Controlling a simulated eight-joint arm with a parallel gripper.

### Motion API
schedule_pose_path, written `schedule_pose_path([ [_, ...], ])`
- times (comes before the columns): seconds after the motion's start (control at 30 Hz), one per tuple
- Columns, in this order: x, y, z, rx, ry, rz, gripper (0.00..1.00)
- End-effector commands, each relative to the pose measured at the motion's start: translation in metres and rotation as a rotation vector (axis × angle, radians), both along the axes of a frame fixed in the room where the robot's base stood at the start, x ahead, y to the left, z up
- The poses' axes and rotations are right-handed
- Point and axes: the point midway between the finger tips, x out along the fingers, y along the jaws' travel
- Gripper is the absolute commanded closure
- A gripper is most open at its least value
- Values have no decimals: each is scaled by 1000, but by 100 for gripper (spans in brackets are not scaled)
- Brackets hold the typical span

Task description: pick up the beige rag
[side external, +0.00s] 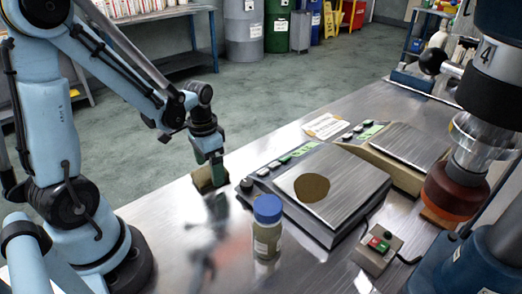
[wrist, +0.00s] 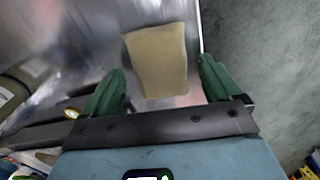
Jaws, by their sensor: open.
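The beige rag (side external: 206,180) lies on the steel table near its left edge, directly below my gripper (side external: 213,172) in the side view. In the wrist view the rag (wrist: 158,62) is a flat, roughly rectangular piece. It lies between and a little beyond the two green fingers of my gripper (wrist: 163,82). The fingers are open and spread wider than the rag, with nothing between them held. In the side view the fingers hide part of the rag. I cannot tell whether the fingertips touch the table.
A scale (side external: 335,172) with a brown round patch on its plate stands right of the rag. A blue-lidded jar (side external: 267,232) stands in front of it. A control box (side external: 379,247) sits further right. The table edge is close to the rag, with floor beyond.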

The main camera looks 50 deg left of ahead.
Motion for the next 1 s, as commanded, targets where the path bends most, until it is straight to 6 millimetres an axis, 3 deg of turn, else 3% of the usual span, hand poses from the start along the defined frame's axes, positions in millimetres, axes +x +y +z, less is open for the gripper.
schedule_pose_path([
  [0.37,0,0,-7,0,-1,0,8],
  [0.77,0,0,-7,0,-1,0,68],
  [1.0,0,0,-7,0,-1,0,69],
])
